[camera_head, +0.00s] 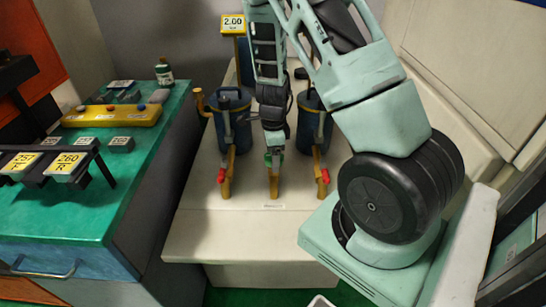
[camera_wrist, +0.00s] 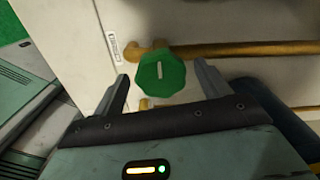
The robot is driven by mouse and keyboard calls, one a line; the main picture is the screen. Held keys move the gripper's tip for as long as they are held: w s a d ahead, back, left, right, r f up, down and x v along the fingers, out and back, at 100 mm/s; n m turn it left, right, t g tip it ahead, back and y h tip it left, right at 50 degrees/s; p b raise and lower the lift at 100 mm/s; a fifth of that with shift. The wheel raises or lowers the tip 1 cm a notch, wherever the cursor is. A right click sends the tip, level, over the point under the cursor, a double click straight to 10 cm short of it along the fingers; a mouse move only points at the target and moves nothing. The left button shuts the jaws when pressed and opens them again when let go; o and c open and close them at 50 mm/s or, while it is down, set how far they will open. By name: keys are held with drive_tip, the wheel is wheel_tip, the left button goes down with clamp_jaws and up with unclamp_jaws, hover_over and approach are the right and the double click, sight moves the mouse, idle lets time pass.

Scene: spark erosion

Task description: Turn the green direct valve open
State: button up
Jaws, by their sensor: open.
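The green direct valve is a faceted green knob (camera_wrist: 161,73) with a pale line across its face. It sits on a yellow pipe (camera_wrist: 240,49). In the wrist view the line runs nearly up and down. In the head view the knob (camera_head: 268,159) shows small below my gripper (camera_head: 273,140), partly hidden by it. In the wrist view my gripper (camera_wrist: 163,82) is open, with one finger on each side of the knob and visible gaps to both. I cannot tell whether the fingertips reach the knob's depth.
Red-handled valves (camera_head: 221,176) and (camera_head: 323,177) flank the middle pipe, with blue canisters (camera_head: 232,110) and (camera_head: 316,125) behind. The pale bench (camera_head: 240,220) is clear in front. A green workbench (camera_head: 80,210) with gauges and a bottle (camera_head: 164,73) stands at left.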

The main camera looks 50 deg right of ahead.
drive_tip(key=shift+f, duration=0.25)
drive_tip(key=c, duration=1)
